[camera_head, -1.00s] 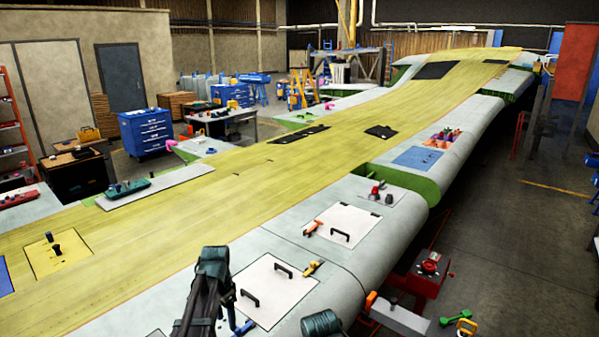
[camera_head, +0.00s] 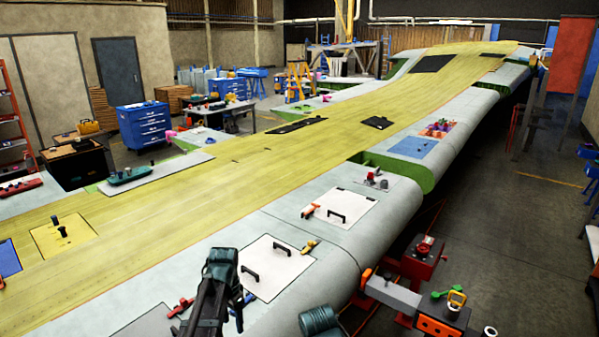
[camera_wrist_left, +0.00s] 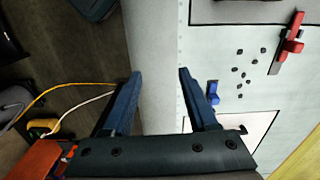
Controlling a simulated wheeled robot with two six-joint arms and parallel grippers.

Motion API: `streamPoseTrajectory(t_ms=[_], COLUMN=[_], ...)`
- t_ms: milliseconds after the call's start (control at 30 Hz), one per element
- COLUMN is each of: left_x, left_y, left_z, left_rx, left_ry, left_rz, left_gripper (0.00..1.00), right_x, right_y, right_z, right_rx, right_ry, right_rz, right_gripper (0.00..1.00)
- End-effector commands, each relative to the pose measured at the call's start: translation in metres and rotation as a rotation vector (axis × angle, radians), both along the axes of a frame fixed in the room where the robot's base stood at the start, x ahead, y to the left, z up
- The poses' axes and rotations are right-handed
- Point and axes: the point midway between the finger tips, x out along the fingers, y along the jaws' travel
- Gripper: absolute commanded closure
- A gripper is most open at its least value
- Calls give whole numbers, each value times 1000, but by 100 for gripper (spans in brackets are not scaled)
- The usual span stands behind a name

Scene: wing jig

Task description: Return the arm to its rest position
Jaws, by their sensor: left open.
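My left gripper (camera_wrist_left: 159,76) shows in the left wrist view, its two dark blue fingers spread apart with nothing between them. It is above the rounded pale edge of the wing (camera_head: 390,205), touching nothing that I can see. In the head view the dark links of my left arm rise at the bottom, left of centre, in front of the wing; I cannot make out the fingertips there. Another rounded dark teal part of mine shows at the bottom centre. My right gripper is not in view.
Near my left arm, a red clamp (camera_head: 180,306) and a blue clamp (camera_wrist_left: 213,92) lie on the wing by a white handled panel (camera_head: 270,255). A red stand (camera_head: 422,262) and a tool-laden cart (camera_head: 440,325) are right of the wing. Open floor lies farther right.

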Motion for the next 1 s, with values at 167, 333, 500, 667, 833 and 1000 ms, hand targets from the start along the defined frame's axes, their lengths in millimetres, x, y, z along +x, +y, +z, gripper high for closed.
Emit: streamPoseTrajectory(t_ms=[167, 333, 500, 667, 833, 1000], left_x=[-23, -52, -100, -143, -174, -187], left_y=[-23, -49, -84, -109, -124, -129], left_z=[-33, -68, -123, -168, -196, -206], left_rx=[11, 25, 49, 73, 92, 101], left_ry=[4, 9, 12, 8, 2, -2], left_rz=[29, 71, 137, 204, 257, 283], left_gripper=[41, 41, 41, 41, 41, 41], right_x=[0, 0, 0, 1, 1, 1], right_y=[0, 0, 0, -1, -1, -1], right_z=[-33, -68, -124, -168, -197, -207], right_rx=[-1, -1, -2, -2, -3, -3], right_ry=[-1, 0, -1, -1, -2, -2], right_rz=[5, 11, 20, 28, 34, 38], right_gripper=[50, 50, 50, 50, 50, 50])
